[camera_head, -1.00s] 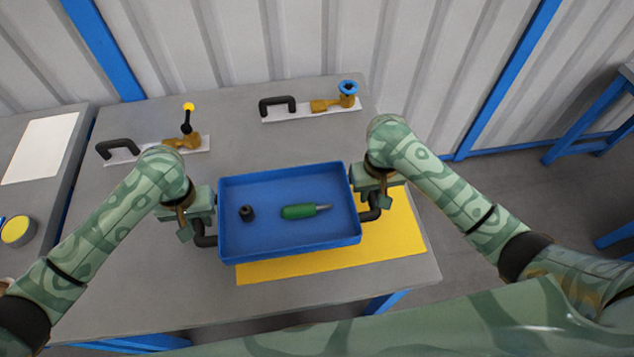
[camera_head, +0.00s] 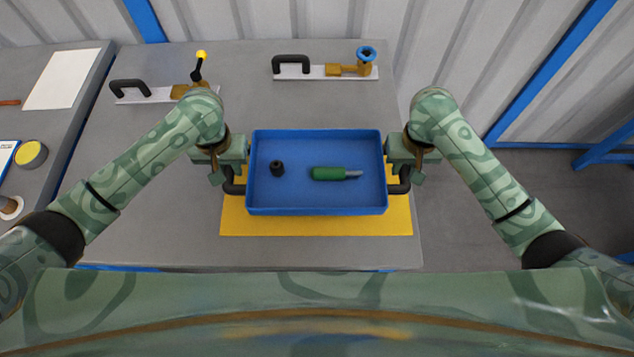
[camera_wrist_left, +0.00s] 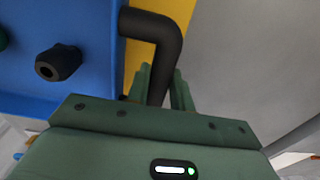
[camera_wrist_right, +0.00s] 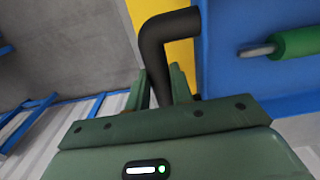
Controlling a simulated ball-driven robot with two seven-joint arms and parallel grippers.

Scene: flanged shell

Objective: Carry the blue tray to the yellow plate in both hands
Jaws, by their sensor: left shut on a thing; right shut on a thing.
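The blue tray (camera_head: 315,198) is level between my two grippers, in front of and over the yellow plate (camera_head: 315,226) in the head view. I cannot tell whether it touches the plate. A black knob-like part (camera_head: 277,167) and a green-handled screwdriver (camera_head: 330,173) lie in it. My left gripper (camera_head: 230,178) is shut on the tray's left black handle, which also shows in the left wrist view (camera_wrist_left: 158,35). My right gripper (camera_head: 405,178) is shut on the right black handle, also in the right wrist view (camera_wrist_right: 160,40). The tray hides the plate's middle.
The yellow plate lies on a grey table (camera_head: 150,220). Behind the tray stand two white bases with black handles and brass valves, one with a yellow knob (camera_head: 201,54), one with a blue wheel (camera_head: 366,54). A side table with a yellow-topped tin (camera_head: 31,154) is at left.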

